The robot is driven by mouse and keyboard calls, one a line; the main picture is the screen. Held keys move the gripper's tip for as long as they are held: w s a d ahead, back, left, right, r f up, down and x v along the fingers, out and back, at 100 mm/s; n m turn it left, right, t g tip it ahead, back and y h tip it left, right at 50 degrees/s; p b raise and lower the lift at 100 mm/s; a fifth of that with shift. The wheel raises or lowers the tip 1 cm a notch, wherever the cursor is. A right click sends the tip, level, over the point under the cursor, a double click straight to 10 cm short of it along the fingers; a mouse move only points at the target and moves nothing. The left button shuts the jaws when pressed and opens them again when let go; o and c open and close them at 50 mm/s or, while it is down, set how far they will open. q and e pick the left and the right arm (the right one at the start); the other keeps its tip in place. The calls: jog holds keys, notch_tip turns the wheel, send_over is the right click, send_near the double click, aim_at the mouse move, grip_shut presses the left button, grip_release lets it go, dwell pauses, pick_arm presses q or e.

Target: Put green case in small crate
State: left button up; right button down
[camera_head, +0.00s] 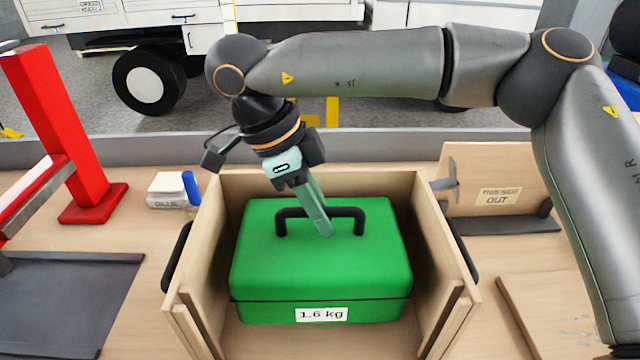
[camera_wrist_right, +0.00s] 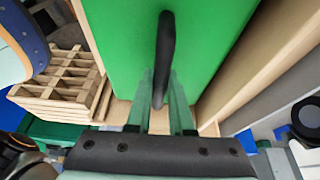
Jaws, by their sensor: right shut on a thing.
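The green case (camera_head: 320,260), labelled 1.6 kg, is between the side walls of the small wooden crate (camera_head: 205,245), upright and roughly level. Whether its underside touches the crate floor is hard to tell. My left gripper is not in view.
A wooden panel marked THIS SIDE OUT (camera_head: 478,180) stands right of the crate. A red stand (camera_head: 75,150) and a dark mat (camera_head: 70,300) are at left. Another board (camera_head: 560,315) lies at right.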

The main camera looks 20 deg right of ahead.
aim_at(317, 233)
jog(key=shift+f, duration=2.4)
jog(key=c, duration=1.2)
grip_release()
jog(key=shift+f, duration=0.15)
jog(key=shift+c, duration=0.2)
jog(key=o, duration=0.4)
jog(key=shift+o, duration=0.2)
jog(key=p+v, duration=0.1)
jog(key=v, duration=1.1)
